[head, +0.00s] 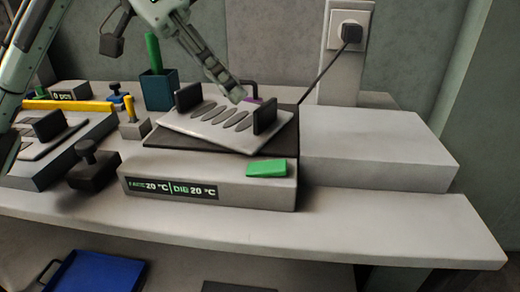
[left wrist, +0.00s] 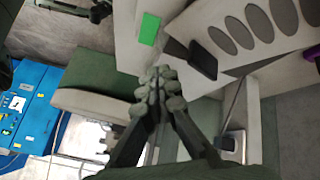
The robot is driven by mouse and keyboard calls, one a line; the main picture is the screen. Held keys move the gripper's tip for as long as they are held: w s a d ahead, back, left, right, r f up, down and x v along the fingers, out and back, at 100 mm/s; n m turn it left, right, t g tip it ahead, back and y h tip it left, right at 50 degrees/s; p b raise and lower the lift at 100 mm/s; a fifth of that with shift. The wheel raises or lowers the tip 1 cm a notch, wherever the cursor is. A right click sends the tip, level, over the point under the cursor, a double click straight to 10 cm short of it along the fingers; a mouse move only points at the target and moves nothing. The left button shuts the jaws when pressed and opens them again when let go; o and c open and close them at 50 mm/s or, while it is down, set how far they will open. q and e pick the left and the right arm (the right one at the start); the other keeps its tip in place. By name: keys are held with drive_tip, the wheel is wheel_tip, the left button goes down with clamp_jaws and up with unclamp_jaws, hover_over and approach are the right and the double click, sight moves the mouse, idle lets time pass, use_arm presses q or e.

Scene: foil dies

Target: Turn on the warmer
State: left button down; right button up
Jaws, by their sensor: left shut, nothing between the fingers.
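The warmer (head: 140,184) is a light grey box on the bench, with a dark top and a front display reading FACE 20 °C and DIE 20 °C. A green rocker or button (head: 267,168) sits at its front right top edge; it also shows in the left wrist view (left wrist: 149,29). A pale plate (head: 185,121) with several dark oval slots and two black handles lies tilted on the warmer. My left gripper (head: 238,96) is shut and empty, above the plate's back side in the head view; its fingertips show in the left wrist view (left wrist: 158,88).
A black plug (head: 351,33) sits in the wall outlet, its cord running down behind the warmer. A dark stamp (head: 95,165), a teal cup (head: 158,92) and a yellow-handled tool (head: 130,110) stand left. The bench's right side is clear. A blue tray (head: 95,275) lies below.

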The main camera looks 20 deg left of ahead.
use_arm(q)
drive_tip(key=s+a+m+h, duration=0.1)
drive_tip(key=m, duration=0.1)
drive_tip(key=s+a+m+h, duration=0.1)
drive_tip(key=m, duration=0.1)
drive_tip(key=s+a+r+m+t+h, duration=0.1)
drive_tip(key=s+m, duration=0.1)
drive_tip(key=shift+a+h+b, duration=0.3)
drive_tip(key=shift+b, duration=0.1)
use_arm(e)
drive_tip(key=shift+w+d+r, duration=0.1)
drive_tip(key=shift+w+r, duration=0.15)
drive_tip(key=shift+r, duration=0.35)
drive_tip(key=shift+w+d+r, duration=0.1)
drive_tip(key=shift+w+r, duration=0.1)
drive_tip(key=shift+r, duration=0.4)
use_arm(q)
drive_tip(key=shift+r, duration=0.1)
use_arm(e)
drive_tip(key=shift+s, duration=0.1)
